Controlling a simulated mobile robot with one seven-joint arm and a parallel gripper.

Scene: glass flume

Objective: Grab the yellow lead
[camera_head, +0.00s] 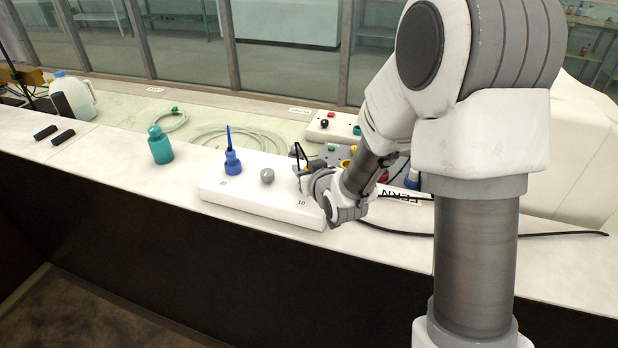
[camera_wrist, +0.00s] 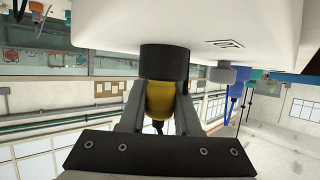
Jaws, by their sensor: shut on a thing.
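The yellow lead (camera_wrist: 160,98) shows in the wrist view as a short yellow plug body with a dark cable at its near end. My gripper (camera_wrist: 160,108) is shut on it, one grey finger on each side. The plug's far end meets a black collar (camera_wrist: 165,62) against the white block; I cannot tell how deep it sits. In the head view my gripper (camera_head: 308,180) is at the right end of the white block (camera_head: 240,200), and my wrist mostly hides the lead there.
A grey knob (camera_head: 267,176) and a blue bottle-like piece with a thin spout (camera_head: 232,162) stand on the block. A teal bottle (camera_head: 160,146) stands to its left. A grey box with coloured knobs (camera_head: 333,151) lies behind my wrist. A black cable (camera_head: 560,233) runs along the counter.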

